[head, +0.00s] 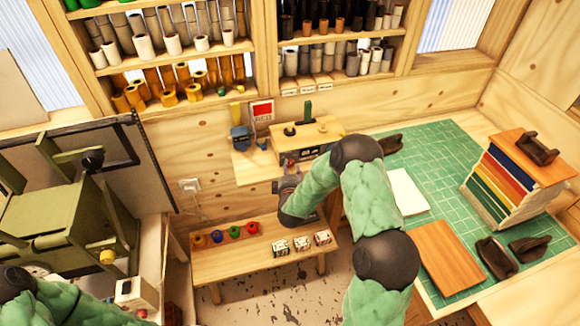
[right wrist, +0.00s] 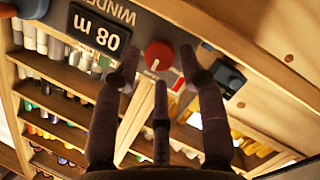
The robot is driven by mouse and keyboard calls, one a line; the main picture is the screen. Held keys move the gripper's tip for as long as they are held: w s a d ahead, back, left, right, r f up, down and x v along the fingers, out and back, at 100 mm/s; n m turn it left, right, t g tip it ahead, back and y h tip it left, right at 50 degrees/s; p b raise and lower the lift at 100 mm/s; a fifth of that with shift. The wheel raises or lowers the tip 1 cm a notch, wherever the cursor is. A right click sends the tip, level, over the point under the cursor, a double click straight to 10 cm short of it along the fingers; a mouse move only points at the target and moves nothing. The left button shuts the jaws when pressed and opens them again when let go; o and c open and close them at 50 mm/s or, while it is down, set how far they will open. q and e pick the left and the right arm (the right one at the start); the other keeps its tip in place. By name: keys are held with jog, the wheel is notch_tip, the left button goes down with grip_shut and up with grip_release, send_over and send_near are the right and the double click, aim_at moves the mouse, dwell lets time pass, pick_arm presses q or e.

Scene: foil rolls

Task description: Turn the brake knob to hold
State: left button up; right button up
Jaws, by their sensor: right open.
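In the right wrist view, a round red knob (right wrist: 158,54) with a short white mark sits on a dark panel (right wrist: 190,35) lettered "WINDE…", beside a display (right wrist: 97,33) reading "08 m". No brake or hold lettering is readable. My right gripper (right wrist: 160,68) is open, with its fingertips on both sides of the red knob; I cannot tell whether they touch it. In the head view my right gripper (head: 287,187) is partly hidden by my green-sleeved arm, and the knob cannot be made out. My left gripper is out of view.
In the head view, a low bench (head: 215,262) holds several coloured spools and small boxes. A green cutting mat (head: 440,165) lies on the right table. An olive machine (head: 60,215) stands left.

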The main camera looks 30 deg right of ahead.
jog(key=shift+x, duration=1)
jog(key=c, duration=0.8)
jog(key=shift+c, duration=0.2)
